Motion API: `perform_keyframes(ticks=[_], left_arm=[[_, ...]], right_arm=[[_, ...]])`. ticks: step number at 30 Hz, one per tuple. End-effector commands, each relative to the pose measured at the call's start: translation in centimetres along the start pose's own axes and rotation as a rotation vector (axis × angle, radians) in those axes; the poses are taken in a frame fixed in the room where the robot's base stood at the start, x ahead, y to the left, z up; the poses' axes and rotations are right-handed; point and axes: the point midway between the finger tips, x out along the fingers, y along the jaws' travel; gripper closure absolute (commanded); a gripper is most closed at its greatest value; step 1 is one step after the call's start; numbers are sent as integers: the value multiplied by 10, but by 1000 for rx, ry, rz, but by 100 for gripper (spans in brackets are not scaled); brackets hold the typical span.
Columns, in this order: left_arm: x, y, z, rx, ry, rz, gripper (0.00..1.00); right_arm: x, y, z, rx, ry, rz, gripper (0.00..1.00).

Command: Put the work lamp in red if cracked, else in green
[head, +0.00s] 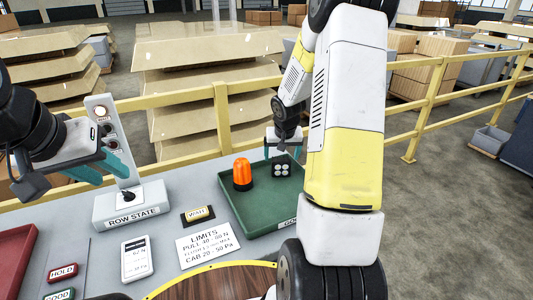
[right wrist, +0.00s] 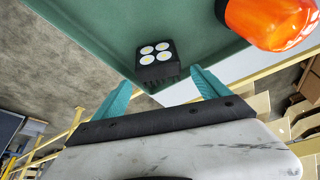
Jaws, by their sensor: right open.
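The work lamp (head: 282,170) is a small black square block with four round pale lenses. It sits in the far right part of the green tray (head: 262,217), and it also shows in the right wrist view (right wrist: 156,62). No crack is visible on it at this size. My right gripper (head: 283,148) is open at the tray's far edge, just behind the lamp. In the right wrist view its teal fingertips (right wrist: 162,84) stand apart on either side of the lamp's near end. My left gripper (head: 108,175) is empty, fingers apart, beside the ROW STATE post. The red tray (head: 14,262) is partly visible at far left.
An orange beacon (head: 242,174) stands in the green tray, left of the lamp. A yellow railing (head: 190,103) runs behind.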

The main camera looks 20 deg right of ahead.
Motion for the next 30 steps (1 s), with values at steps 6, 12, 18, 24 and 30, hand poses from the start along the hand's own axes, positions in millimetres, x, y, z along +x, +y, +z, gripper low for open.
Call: perform_keyframes(ticks=[6,12,18,24,30], left_arm=[[0,0,0,0,0,0,64],[0,0,0,0,0,0,64],[0,0,0,0,0,0,64],[0,0,0,0,0,0,64],[0,0,0,0,0,0,64]], right_arm=[[-43,0,0,0,2,0,15],[-63,0,0,-2,1,0,15],[-123,-15,11,-32,31,-12,15],[-223,-42,60,-96,74,-73,15],[-294,-64,131,-169,110,-182,15]])
